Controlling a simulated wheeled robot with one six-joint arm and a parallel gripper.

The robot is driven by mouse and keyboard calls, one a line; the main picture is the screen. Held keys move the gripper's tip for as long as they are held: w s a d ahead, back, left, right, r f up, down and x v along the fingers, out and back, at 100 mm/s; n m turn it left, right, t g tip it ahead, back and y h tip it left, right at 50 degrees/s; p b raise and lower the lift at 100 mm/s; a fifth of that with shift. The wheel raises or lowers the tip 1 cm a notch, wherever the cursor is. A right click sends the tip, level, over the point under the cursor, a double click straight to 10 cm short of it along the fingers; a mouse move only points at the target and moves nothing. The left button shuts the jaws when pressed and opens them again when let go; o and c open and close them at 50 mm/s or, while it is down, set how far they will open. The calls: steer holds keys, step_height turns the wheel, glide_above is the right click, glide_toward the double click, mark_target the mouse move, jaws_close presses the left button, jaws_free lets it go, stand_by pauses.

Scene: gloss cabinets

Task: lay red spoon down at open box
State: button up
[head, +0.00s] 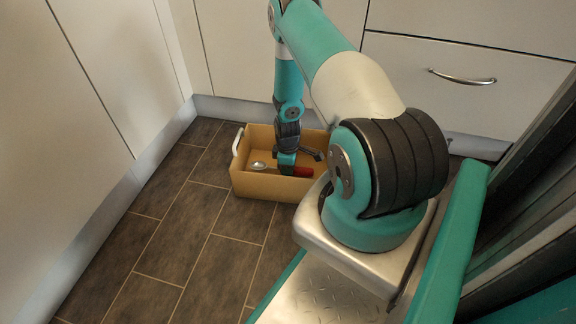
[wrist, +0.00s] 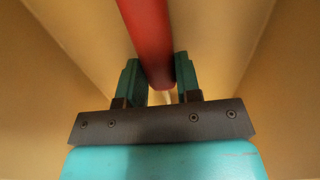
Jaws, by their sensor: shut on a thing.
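The open box (head: 262,184) is tan with white handles and stands on the floor by the cabinets. My gripper (head: 288,160) reaches down into it. In the wrist view my gripper (wrist: 161,76) is shut on the red spoon (wrist: 148,28), with a green finger on each side of the red handle. The red spoon also shows in the head view (head: 303,172) inside the box. A silver spoon bowl (head: 258,165) lies to the left of the gripper in the box. I cannot tell whether the spoon touches the box floor.
White cabinet fronts (head: 90,60) stand on the left and behind the box. A drawer with a metal handle (head: 462,78) is at the back right. The dark tiled floor (head: 180,230) in front and left of the box is clear.

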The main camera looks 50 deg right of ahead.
stand_by(0.3)
steer(key=o, duration=1.5)
steer(key=shift+r, duration=0.15)
steer(key=shift+r+p, duration=3.3)
steer(key=shift+r, duration=0.15)
